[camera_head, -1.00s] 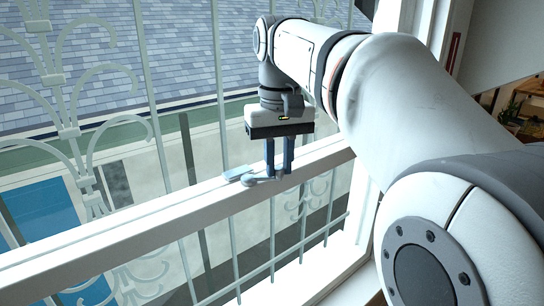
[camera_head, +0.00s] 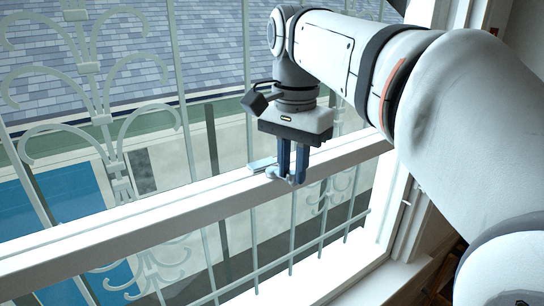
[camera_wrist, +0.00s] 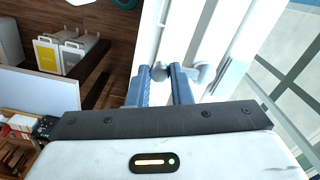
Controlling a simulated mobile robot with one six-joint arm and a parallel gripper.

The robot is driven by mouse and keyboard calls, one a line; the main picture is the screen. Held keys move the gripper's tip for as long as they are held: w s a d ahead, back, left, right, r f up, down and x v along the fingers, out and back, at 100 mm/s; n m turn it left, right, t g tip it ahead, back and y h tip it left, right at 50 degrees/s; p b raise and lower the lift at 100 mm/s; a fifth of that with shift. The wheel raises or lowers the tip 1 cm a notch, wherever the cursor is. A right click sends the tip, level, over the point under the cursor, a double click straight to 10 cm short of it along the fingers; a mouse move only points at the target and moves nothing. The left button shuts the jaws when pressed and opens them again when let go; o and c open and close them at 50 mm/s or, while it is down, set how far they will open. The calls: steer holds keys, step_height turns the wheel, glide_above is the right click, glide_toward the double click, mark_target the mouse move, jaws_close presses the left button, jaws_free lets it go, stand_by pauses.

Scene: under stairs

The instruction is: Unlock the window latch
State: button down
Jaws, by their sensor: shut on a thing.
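The window latch (camera_head: 262,163) is a small pale blue-grey fitting on top of the white window rail (camera_head: 160,213). Its flat plate lies left of my gripper (camera_head: 292,178), and its rounded lever part runs to the fingertips. My gripper points down with its blue fingers shut on the latch lever. In the wrist view, the lever's grey knob (camera_wrist: 160,73) shows between the fingertips of my gripper (camera_wrist: 158,76). The rest of the latch (camera_wrist: 203,74) lies just right of the right finger. The fingers partly hide the lever.
Pale metal window bars (camera_head: 180,130) with scrolls stand behind the rail. The white window frame (camera_head: 400,215) stands to the right, near my arm. The wrist view shows shelves (camera_wrist: 100,75) with yellow and white folders (camera_wrist: 65,55) at left.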

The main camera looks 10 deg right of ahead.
mark_target(290, 173)
steer(key=shift+s+a+m, duration=0.1)
steer(key=shift+a+m, duration=0.15)
steer(key=shift+m, duration=0.15)
stand_by(0.3)
steer(key=c, duration=1.3)
jaws_free()
steer(key=shift+r, duration=3.9)
